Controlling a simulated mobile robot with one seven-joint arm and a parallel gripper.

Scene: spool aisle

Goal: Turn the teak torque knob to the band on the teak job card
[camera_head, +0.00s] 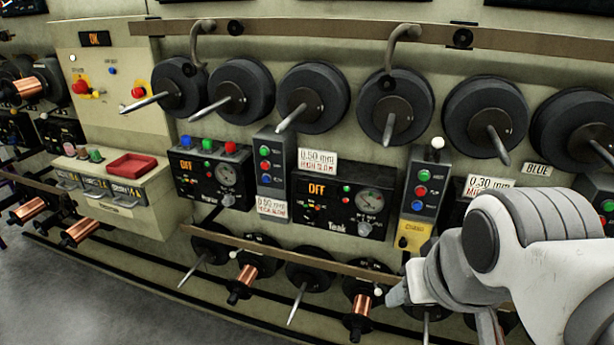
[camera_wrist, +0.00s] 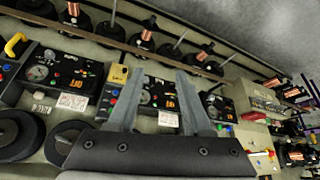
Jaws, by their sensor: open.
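The teak torque panel (camera_head: 340,205) is a black box on the wall with an orange OFF display, a round gauge and the word Teak. Its torque knob (camera_head: 365,229) is small and grey, below the gauge; its exact pointing is too small to read. A white card (camera_head: 318,161) reading 0.50 mm hangs above the panel; its lower line is too blurred to read. My gripper (camera_head: 398,293) is lower right of the knob, apart from it. In the wrist view my gripper (camera_wrist: 158,95) has its fingers spread and empty, with the teak panel (camera_wrist: 157,97) seen upside down between them.
A button box (camera_head: 418,190) with a yellow tag stands right of the panel, another button box (camera_head: 271,165) left. Black spools (camera_head: 313,100) with protruding spindles line the wall above. A rail (camera_head: 300,255) and copper spools (camera_head: 243,280) lie below. A red tray (camera_head: 131,165) sits left.

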